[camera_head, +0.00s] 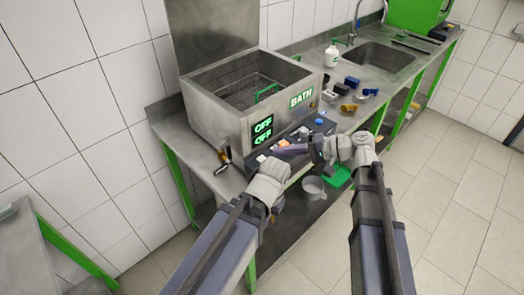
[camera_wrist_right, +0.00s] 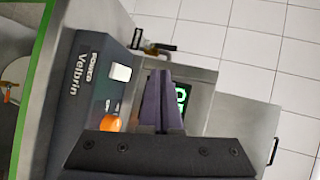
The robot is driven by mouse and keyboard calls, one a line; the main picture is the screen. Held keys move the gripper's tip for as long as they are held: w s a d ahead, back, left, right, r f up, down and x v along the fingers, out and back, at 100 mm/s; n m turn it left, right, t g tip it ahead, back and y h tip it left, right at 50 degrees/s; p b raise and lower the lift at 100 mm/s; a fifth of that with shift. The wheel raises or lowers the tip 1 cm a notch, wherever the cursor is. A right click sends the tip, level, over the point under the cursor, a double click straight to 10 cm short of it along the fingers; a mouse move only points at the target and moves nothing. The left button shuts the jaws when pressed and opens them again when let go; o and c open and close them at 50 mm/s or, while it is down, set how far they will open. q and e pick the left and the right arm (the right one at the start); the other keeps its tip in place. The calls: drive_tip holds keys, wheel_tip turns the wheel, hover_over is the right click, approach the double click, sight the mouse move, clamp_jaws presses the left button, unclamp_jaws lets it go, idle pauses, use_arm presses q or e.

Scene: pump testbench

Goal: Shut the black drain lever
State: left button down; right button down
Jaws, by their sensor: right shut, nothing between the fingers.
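The black drain lever (camera_head: 228,154) sticks up at the left side of the steel bath (camera_head: 218,108), beside a small metal and orange fitting. In the right wrist view, a black handle (camera_wrist_right: 160,47), seemingly the lever, shows beyond the control panel's edge. My right gripper (camera_head: 280,150) is shut and empty, pointing left in front of the bath's panel, apart from the lever. Its purple fingers (camera_wrist_right: 161,98) are together in the wrist view. My left arm ends at a pale wrist below the panel; its fingers are mostly hidden, so their state is unclear.
The panel has a white power switch (camera_wrist_right: 121,72) and an orange knob (camera_wrist_right: 109,122). Both displays read OFF. Metal and coloured parts (camera_head: 348,107), a bottle (camera_head: 332,54) and a sink (camera_head: 385,58) lie to the right. A grey pot (camera_head: 314,186) stands below.

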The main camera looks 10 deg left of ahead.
drive_tip(key=b, duration=0.3)
approach(229, 155)
drive_tip(key=shift+w+a+f, duration=0.4)
drive_tip(key=shift+a+f, duration=0.15)
drive_tip(key=shift+f, duration=0.1)
drive_tip(key=shift+w+a+p, duration=0.2)
drive_tip(key=shift+a+p, duration=0.1)
drive_tip(key=shift+a, duration=1.95)
drive_tip(key=shift+r, duration=0.1)
